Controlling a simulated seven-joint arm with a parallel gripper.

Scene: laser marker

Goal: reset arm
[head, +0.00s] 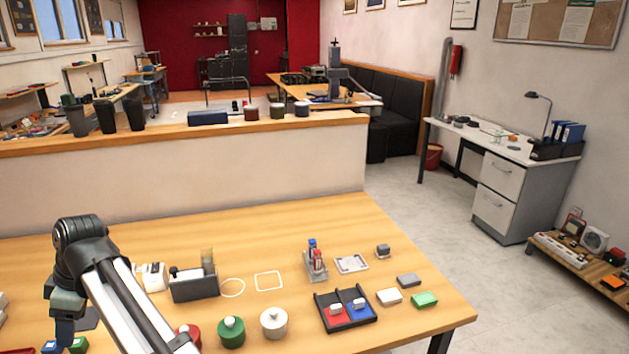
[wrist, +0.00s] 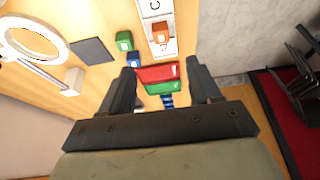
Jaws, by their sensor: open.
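My arm reaches in from the bottom left of the head view, and my gripper (head: 65,333) points down over the left part of the wooden table (head: 130,225). In the wrist view my gripper (wrist: 163,78) shows two dark fingers spread apart, with nothing held between them. Beyond the fingers, below my gripper, lie a red piece (wrist: 158,72) and a green piece (wrist: 160,87). A green block (wrist: 124,40) and a blue block (wrist: 133,60) sit beside them. An orange block (wrist: 161,33) rests on a white lettered panel (wrist: 155,10).
A dark square pad (wrist: 92,50) and white ring (wrist: 30,38) lie left in the wrist view. A low wall (head: 180,170) backs the table.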

